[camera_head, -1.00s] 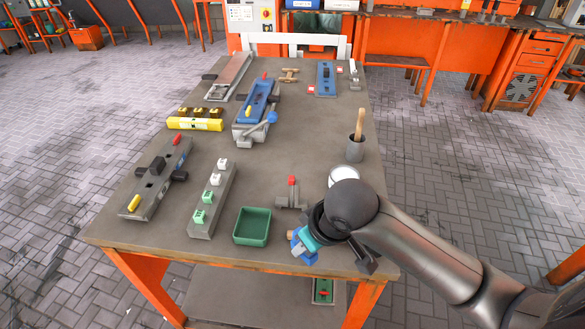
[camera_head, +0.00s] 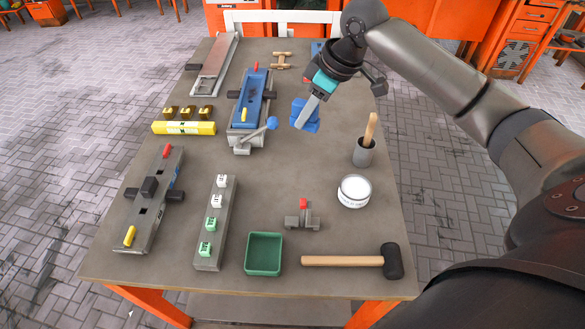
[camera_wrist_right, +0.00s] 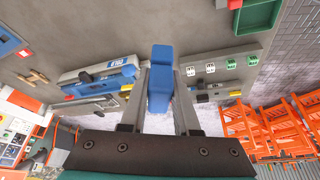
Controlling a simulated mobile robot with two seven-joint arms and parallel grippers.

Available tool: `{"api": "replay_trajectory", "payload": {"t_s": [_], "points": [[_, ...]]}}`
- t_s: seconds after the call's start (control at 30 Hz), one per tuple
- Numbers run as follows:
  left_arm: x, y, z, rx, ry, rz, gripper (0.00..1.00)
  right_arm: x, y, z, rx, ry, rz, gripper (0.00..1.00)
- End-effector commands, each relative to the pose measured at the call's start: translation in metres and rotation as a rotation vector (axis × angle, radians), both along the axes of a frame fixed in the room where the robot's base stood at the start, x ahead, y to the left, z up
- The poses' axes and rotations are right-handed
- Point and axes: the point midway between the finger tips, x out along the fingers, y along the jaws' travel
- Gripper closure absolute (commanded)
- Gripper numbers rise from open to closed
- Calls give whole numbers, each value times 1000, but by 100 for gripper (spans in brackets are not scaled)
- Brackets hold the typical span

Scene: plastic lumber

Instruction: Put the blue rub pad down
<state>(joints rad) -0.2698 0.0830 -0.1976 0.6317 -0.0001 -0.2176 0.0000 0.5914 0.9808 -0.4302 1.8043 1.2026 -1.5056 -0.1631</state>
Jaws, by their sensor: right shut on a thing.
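The blue rub pad (camera_head: 304,115) is held in my right gripper (camera_head: 310,108), above the middle of the table (camera_head: 270,190). In the right wrist view the pad (camera_wrist_right: 160,80) sits between the two fingers of the right gripper (camera_wrist_right: 160,95), which are shut on it. The pad hangs to the right of the blue vise-like fixture (camera_head: 250,105), apart from it. My left gripper is not in view.
A cup with a wooden-handled tool (camera_head: 364,152), a white tin (camera_head: 354,191) and a mallet (camera_head: 350,261) stand or lie on the right side. A green tray (camera_head: 264,253) is at the front. Bare tabletop lies below the pad.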

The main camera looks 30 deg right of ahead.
Motion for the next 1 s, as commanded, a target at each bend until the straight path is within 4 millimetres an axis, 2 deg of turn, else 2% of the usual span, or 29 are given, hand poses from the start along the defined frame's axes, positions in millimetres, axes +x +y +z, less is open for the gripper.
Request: {"api": "replay_trajectory", "payload": {"t_s": [0.17,0.37,0.5,0.6,0.7,0.87,1.0], "points": [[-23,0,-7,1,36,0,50,-1,0,-28,2,6,-1,100],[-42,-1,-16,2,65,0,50,-2,1,-83,1,6,-3,100],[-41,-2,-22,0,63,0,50,-2,1,-120,1,5,-2,100],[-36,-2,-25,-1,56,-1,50,-1,1,-140,1,2,-2,100],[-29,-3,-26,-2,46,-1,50,-1,0,-152,0,0,-1,100],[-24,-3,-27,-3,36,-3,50,-1,0,-161,0,0,-1,100],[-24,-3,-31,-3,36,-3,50,-1,0,-179,-1,2,-1,100]]}}
